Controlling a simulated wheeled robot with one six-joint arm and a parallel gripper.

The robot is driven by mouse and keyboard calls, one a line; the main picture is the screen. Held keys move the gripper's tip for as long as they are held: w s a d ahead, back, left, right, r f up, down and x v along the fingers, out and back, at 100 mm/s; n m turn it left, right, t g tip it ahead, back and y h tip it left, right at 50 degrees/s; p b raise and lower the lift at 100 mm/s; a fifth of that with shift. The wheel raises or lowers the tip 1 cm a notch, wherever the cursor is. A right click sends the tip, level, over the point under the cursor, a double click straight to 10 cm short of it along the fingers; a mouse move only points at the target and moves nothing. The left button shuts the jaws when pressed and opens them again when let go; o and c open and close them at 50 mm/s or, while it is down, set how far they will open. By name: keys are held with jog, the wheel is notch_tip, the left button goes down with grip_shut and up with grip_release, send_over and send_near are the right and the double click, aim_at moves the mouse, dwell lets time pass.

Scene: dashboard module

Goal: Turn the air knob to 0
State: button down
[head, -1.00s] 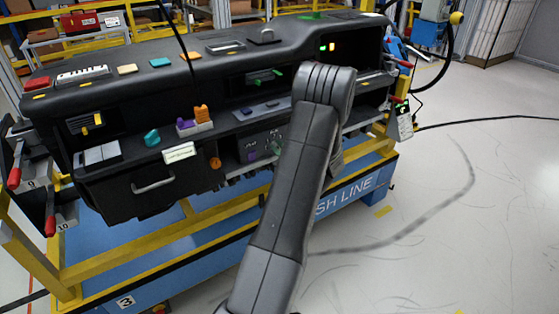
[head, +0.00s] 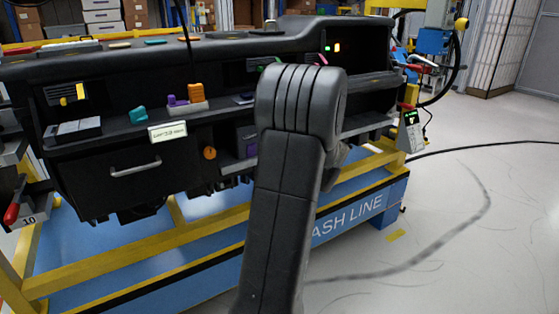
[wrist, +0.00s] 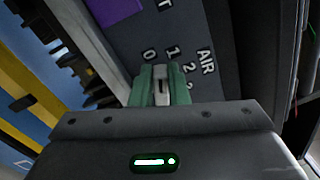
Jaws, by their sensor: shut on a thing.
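The air knob (wrist: 160,88) shows in the wrist view as a pale grey piece with a dark mark, between the two green fingers of my gripper (wrist: 158,84). The fingers are shut on it. The AIR label (wrist: 207,61) and its numbers 0 (wrist: 149,56), 1, 2 and one partly covered number sit around the knob on the grey panel (wrist: 220,88). The mark lies below the 0 and 1; I cannot tell exactly which number it points to. In the head view my arm hides the gripper and the knob.
A purple part (wrist: 118,10) is near the panel's top left in the wrist view. In the head view the black dashboard (head: 120,75) carries an orange round knob (head: 209,153), a drawer handle (head: 136,167) and several small coloured parts.

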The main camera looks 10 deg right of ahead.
jog(key=n+b, duration=0.1)
jog(key=b, duration=0.2)
jog(key=n+b, duration=0.2)
jog(key=b, duration=0.1)
jog(key=shift+a+f, duration=0.1)
jog(key=shift+f, duration=0.15)
jog(key=shift+r+n+b, duration=0.2)
jog(key=shift+n+b, duration=0.3)
jog(key=shift+b, duration=0.15)
jog(key=c, duration=1.4)
grip_release()
jog(key=shift+f, duration=0.15)
jog(key=shift+f, duration=0.1)
jog(key=shift+f, duration=0.1)
jog(key=shift+w, duration=0.1)
